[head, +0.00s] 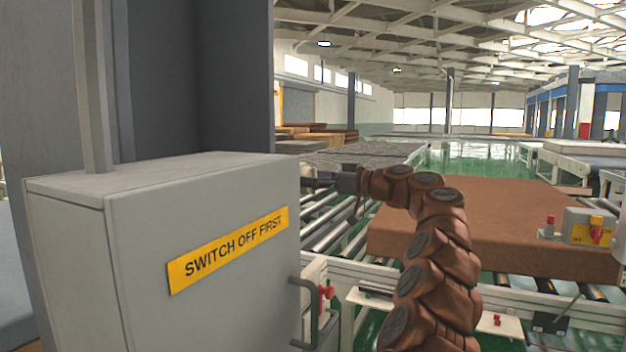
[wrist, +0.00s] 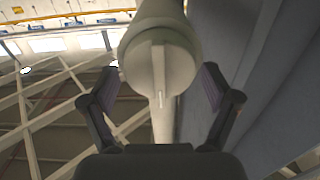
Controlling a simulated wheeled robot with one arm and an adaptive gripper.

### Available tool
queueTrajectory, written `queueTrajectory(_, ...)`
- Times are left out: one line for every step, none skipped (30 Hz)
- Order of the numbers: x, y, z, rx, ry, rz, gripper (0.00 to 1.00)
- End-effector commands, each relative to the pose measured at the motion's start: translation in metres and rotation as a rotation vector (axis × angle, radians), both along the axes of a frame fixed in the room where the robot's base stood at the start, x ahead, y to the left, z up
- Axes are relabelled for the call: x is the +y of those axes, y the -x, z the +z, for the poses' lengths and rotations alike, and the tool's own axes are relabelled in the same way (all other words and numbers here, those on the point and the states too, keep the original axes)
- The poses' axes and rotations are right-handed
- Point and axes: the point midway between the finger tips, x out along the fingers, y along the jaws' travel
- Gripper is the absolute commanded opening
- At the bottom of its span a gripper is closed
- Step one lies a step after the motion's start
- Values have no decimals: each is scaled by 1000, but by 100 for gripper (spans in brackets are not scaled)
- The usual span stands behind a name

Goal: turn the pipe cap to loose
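The pipe cap (wrist: 160,68) is a pale round cap with a raised bar across its face, on the end of a pipe (wrist: 160,12). It shows in the upper middle of the wrist view. My gripper (wrist: 158,85) is open, with one dark finger to the left and one to the right of the cap. Gaps show between the fingers and the cap, so it is not gripped. In the head view my gripper (head: 322,180) is partly hidden behind the right edge of the grey cabinet, and the cap cannot be seen there.
The grey cabinet (head: 200,210) with a yellow "SWITCH OFF FIRST" label stands close at the left. A brown mattress (head: 490,225) lies on the roller conveyor (head: 340,222) beyond my arm. A control box (head: 590,228) with a red-and-yellow switch stands at the right.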

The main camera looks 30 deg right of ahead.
Motion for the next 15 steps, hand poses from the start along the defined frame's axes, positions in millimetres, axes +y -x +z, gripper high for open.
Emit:
queueTrajectory(0, 0, 0, 0, 0, 0, 78)
queueTrajectory(0, 0, 0, 0, 0, 0, 75)
queueTrajectory(0, 0, 0, 0, 0, 0, 71)
queueTrajectory(0, 0, 0, 0, 0, 0, 68)
queueTrajectory(0, 0, 0, 0, 0, 0, 64)
queueTrajectory(0, 0, 0, 0, 0, 0, 60)
queueTrajectory(0, 0, 0, 0, 0, 0, 57)
queueTrajectory(0, 0, 0, 0, 0, 0, 54)
queueTrajectory(0, 0, 0, 0, 0, 1, 50)
queueTrajectory(0, 0, 0, 0, 0, 1, 47)
queueTrajectory(0, 0, 0, 0, 0, 1, 44)
queueTrajectory(0, 0, 0, 0, 0, 1, 39)
queueTrajectory(0, 0, 0, 0, 0, 1, 38)
queueTrajectory(0, 0, 0, 1, -1, 1, 38)
queueTrajectory(0, 0, 0, 1, -2, 1, 38)
